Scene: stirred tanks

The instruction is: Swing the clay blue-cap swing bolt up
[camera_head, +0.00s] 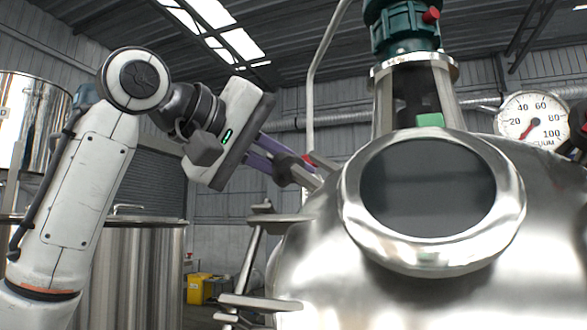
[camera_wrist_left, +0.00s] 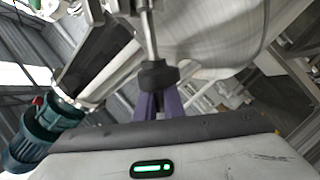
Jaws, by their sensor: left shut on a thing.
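My left gripper (camera_head: 300,172) reaches in from the left to the left shoulder of the steel tank (camera_head: 330,290). Its purple fingers are shut on a swing bolt. In the left wrist view the fingers (camera_wrist_left: 157,104) close around the dark cap (camera_wrist_left: 157,75) of the bolt, and its metal rod (camera_wrist_left: 149,30) runs up from the cap to the top of the picture. The cap looks dark grey; I cannot make out a blue colour. In the head view the fingers and the tank's edge hide most of this bolt.
A round manway lid (camera_head: 430,195) with dark glass sits on the tank. A green agitator motor (camera_head: 403,30) stands above it, and a vacuum gauge (camera_head: 532,122) is at right. Metal brackets and a rod (camera_head: 248,262) stick out below my gripper. Another steel tank (camera_head: 140,270) stands behind my arm.

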